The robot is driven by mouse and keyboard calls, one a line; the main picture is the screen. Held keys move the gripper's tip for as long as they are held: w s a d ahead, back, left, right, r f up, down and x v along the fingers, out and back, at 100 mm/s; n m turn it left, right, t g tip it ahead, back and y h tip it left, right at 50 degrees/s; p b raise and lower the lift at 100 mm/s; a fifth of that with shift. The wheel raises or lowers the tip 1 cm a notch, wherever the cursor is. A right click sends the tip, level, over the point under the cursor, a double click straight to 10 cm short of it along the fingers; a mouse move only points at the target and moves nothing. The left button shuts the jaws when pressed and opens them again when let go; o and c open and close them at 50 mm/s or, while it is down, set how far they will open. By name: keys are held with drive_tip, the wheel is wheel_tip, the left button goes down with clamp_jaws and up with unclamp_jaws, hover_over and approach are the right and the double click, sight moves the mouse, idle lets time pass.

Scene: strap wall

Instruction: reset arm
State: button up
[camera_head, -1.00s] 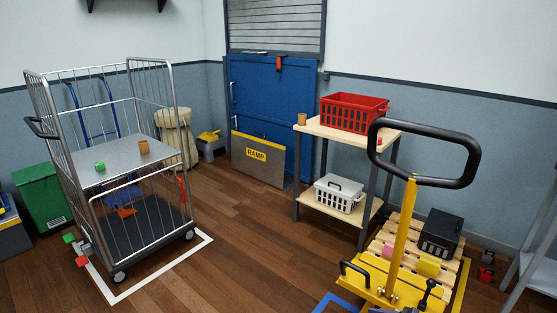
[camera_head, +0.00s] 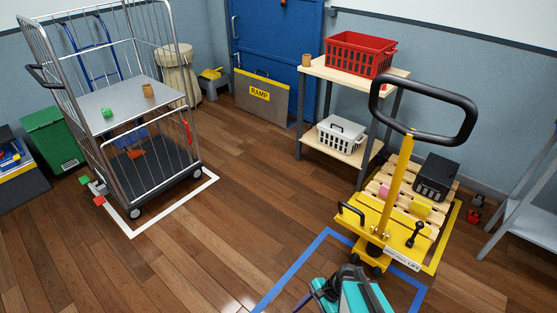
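A teal and dark part of my arm (camera_head: 350,292) shows at the bottom edge, right of the middle. It stands over the floor near the blue floor outline, in front of the yellow pallet jack. Only its upper end is in the picture; the rest is cut off by the frame. I can make out no gripper fingers and nothing held.
The yellow pallet jack (camera_head: 397,190) with a pallet stands close by on the right. A wire cage trolley (camera_head: 140,165) is at the left, and a wooden shelf (camera_head: 335,141) with baskets is behind. The floor (camera_head: 225,225) between is clear.

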drive_tip(key=s+d+f+n+g+h+p, duration=0.1)
drive_tip(key=s+d+n+h, duration=0.5)
drive_tip(key=n, duration=0.7)
drive_tip(key=s+d+f+g, duration=0.1)
drive_tip(key=s+d, duration=0.1)
drive_tip(key=s, duration=0.2)
drive_tip(key=shift+s+d+n+g+h, duration=0.2)
drive_tip(key=shift+s+n+g+h, duration=0.1)
drive_tip(key=shift+g+h, duration=0.1)
